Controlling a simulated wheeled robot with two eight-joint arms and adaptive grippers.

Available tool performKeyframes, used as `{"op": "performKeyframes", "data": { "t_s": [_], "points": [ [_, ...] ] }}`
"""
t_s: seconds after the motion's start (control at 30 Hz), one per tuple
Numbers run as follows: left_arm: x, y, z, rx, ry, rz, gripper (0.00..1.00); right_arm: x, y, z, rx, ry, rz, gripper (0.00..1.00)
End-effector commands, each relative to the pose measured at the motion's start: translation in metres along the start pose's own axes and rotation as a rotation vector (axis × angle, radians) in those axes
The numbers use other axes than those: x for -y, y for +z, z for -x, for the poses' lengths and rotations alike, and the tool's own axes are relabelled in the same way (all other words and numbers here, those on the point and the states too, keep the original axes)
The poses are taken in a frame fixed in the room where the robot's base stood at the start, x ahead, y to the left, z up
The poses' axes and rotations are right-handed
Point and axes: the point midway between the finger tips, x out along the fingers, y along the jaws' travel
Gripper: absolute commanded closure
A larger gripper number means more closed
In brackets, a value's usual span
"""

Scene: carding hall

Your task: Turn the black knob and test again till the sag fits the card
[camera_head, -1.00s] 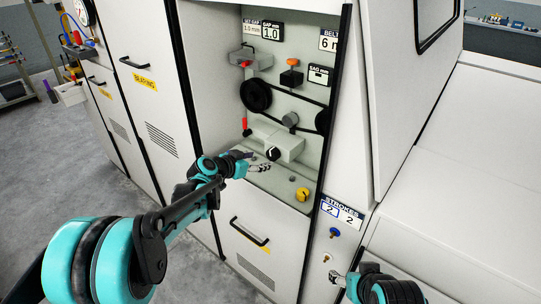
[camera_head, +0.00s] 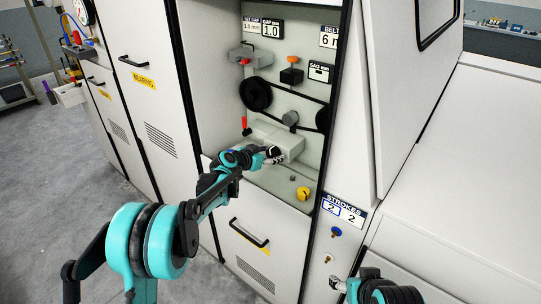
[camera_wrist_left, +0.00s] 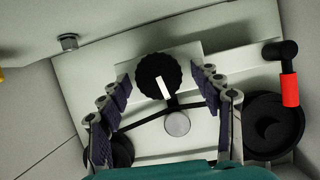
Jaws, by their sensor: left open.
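The black knob (camera_wrist_left: 158,76) with a white pointer line is on a pale block in the left wrist view. My left gripper (camera_wrist_left: 165,88) is open, with one finger on each side of the knob; I cannot tell whether they touch it. In the head view my left gripper (camera_head: 274,156) is at the block and largely hides the knob. The belt (camera_head: 300,97) runs around dark pulleys above. The SAG mm display (camera_head: 320,73) shows only a dash. The belt card (camera_head: 328,39) is cut off after "6 m". My right gripper (camera_head: 338,284) is low; its opening is unclear.
The bay has side walls and a red-handled lever (camera_head: 246,127) left of the block. An orange-topped part (camera_head: 292,70) is above the belt. A yellow knob (camera_head: 303,194) is on the ledge. The STROKES sign (camera_head: 342,212) is on the right post.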

Motion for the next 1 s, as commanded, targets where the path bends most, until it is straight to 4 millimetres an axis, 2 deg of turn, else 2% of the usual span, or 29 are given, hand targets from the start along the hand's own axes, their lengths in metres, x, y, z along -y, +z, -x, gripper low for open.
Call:
{"op": "performKeyframes", "data": {
  "t_s": [0.07,0.27,0.67,1.0],
  "points": [
    [0.0,0.0,0.0,0.0,0.0,0.0,0.35,0.0,0.0,0.0,0.0,0.0,0.0,0.35],
    [0.0,0.0,0.0,0.0,0.0,0.0,0.86,0.0,0.0,0.0,0.0,0.0,0.0,0.35],
    [0.001,0.0,0.0,0.001,0.022,0.05,0.85,0.0,-0.002,0.003,0.0,0.0,0.0,0.35],
    [0.003,0.0,0.001,0.001,0.109,0.261,0.85,0.0,-0.008,0.011,0.0,0.0,0.0,0.35]
  ]
}}
